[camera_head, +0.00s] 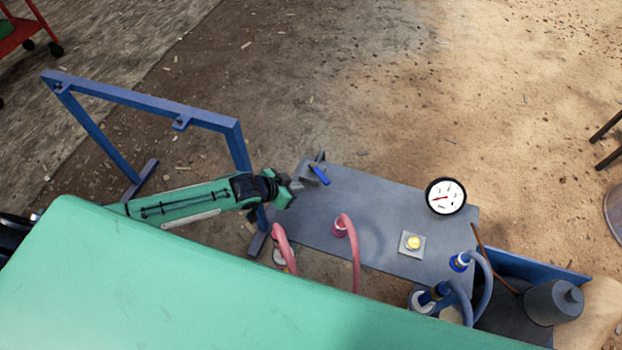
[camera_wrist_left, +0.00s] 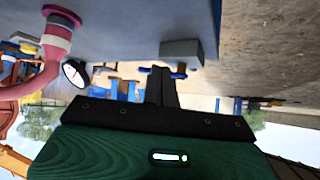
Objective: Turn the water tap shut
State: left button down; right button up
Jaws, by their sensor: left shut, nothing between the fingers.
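The water tap has a blue lever handle (camera_head: 319,175) on a grey block (camera_head: 308,170) at the far left corner of the grey panel. In the left wrist view the blue handle (camera_wrist_left: 178,75) shows just beyond the fingertips, below the grey block (camera_wrist_left: 182,52). My left gripper (camera_head: 297,186) comes in from the left and is beside the block, close to the handle. Its fingers (camera_wrist_left: 161,86) are shut together with nothing between them. I cannot tell whether the fingertips touch the handle. My right gripper is not in view.
The grey panel (camera_head: 385,215) carries a round gauge (camera_head: 446,196), a yellow button (camera_head: 413,243), pink hoses (camera_head: 352,250) and blue-grey hoses (camera_head: 486,285). A blue frame (camera_head: 150,103) stands behind my left arm. A grey cylinder (camera_head: 552,302) is at the lower right. Open ground lies beyond the panel.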

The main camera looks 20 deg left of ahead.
aim_at(319, 174)
pick_arm(q)
jog(key=w+d, duration=0.1)
jog(key=w, duration=0.1)
jog(key=w+d+f, duration=0.1)
jog(key=shift+w+d+f+p, duration=0.2)
jog(key=shift+w+d+p, duration=0.15)
jog(key=shift+w+d, duration=0.35)
jog(key=shift+w, duration=0.1)
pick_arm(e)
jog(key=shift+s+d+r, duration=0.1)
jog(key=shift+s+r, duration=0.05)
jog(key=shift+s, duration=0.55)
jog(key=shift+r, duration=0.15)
